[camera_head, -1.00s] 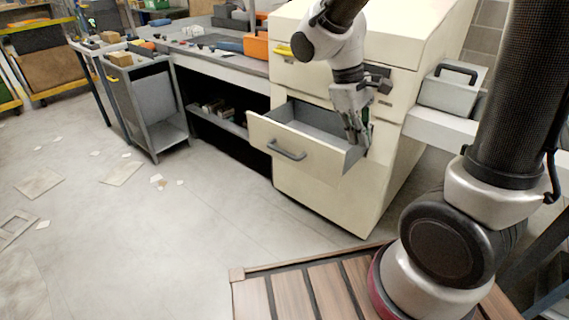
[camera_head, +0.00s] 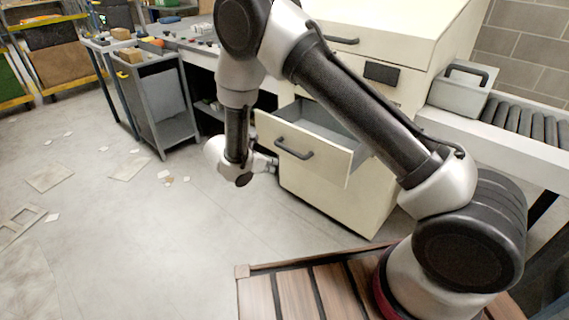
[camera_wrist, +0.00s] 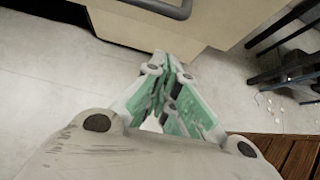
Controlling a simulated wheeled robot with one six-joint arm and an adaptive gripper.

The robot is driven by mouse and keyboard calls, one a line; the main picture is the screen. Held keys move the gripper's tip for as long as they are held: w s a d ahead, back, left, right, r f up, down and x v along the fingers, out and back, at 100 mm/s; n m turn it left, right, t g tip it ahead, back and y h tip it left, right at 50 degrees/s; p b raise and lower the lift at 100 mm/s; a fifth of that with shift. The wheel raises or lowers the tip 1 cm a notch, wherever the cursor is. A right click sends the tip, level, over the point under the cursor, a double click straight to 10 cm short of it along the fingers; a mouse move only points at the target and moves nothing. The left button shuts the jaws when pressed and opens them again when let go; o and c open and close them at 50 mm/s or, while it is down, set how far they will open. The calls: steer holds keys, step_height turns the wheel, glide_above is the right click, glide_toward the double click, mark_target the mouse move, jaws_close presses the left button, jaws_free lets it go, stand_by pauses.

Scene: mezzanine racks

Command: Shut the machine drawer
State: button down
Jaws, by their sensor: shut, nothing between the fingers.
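The cream machine drawer (camera_head: 325,160) stands pulled out of the cream machine (camera_head: 405,95), its grey inside partly showing behind my arm. Its dark bar handle (camera_head: 294,152) is on the front panel. My gripper (camera_head: 271,164) is in front of the drawer, low and to the left of the handle, pointing toward the machine. In the wrist view my gripper (camera_wrist: 174,66) has its green-padded fingers together and empty. The handle (camera_wrist: 165,8) and the cream panel (camera_wrist: 235,18) show at the top there. I cannot tell whether the fingertips touch the panel.
A grey cart (camera_head: 160,100) stands left of the machine, beside a workbench (camera_head: 190,42). A roller conveyor (camera_head: 520,125) with a grey box (camera_head: 460,88) is on the right. My slatted wooden deck is at the bottom. The floor left of the drawer is open, with scattered flat scraps.

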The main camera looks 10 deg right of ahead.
steer(key=w+d+f, duration=0.5)
steer(key=w+d, duration=0.2)
steer(key=d, duration=0.2)
steer(key=shift+f, duration=0.1)
